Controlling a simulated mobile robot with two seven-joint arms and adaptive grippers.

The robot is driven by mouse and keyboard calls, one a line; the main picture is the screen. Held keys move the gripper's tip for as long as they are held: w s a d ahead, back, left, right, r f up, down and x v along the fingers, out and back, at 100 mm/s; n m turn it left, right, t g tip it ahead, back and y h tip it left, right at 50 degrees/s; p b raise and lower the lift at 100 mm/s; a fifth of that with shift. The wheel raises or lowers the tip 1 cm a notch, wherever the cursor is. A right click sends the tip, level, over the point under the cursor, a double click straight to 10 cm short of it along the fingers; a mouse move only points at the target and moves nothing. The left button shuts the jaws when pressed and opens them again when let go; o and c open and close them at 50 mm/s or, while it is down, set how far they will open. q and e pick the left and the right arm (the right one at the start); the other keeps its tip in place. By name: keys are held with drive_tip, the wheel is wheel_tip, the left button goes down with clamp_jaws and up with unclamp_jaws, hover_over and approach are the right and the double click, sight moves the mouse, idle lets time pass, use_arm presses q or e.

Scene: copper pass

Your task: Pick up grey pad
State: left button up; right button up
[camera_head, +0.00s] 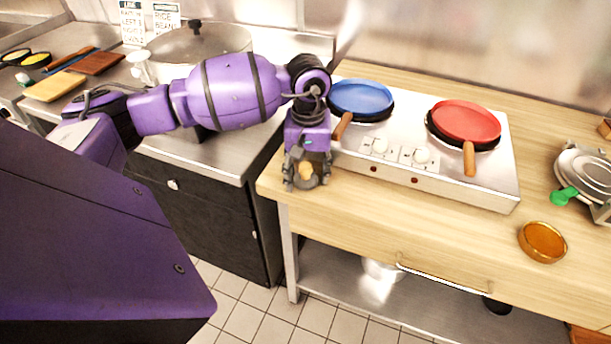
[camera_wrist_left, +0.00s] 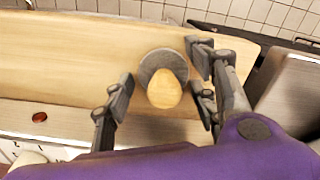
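A round grey pad (camera_wrist_left: 154,60) lies on the light wooden counter in the left wrist view. A rounded pale wooden piece (camera_wrist_left: 166,92) shows over its near part; whether it is fixed to the pad I cannot tell. My left gripper (camera_head: 306,184) points down at the counter's left end in the head view. In the left wrist view the fingers of the left gripper (camera_wrist_left: 164,80) are spread, one on the left and two on the right, with visible gaps to the pad. In the head view the fingers largely hide the pad. My right gripper is not in view.
A hob (camera_head: 487,188) with a blue pan (camera_head: 361,97) and a red pan (camera_head: 466,121) stands right of the gripper. An amber dish (camera_head: 542,242) lies near the front right. A large pot (camera_head: 200,42) stands behind my left arm.

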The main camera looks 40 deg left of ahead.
use_arm(q)
drive_tip(key=c, duration=0.8)
drive_tip(key=shift+o, duration=0.2)
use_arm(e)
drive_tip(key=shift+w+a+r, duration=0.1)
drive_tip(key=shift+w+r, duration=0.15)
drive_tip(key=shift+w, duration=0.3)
use_arm(q)
drive_tip(key=shift+r, duration=0.1)
drive_tip(key=shift+r, duration=0.5)
drive_tip(key=s+d+r+b, duration=0.1)
drive_tip(key=s+d+r, duration=0.8)
drive_tip(key=s+r, duration=0.1)
drive_tip(key=shift+d+r+b, duration=0.35)
drive_tip(key=shift+r+b, duration=0.05)
drive_tip(key=shift+r, duration=0.5)
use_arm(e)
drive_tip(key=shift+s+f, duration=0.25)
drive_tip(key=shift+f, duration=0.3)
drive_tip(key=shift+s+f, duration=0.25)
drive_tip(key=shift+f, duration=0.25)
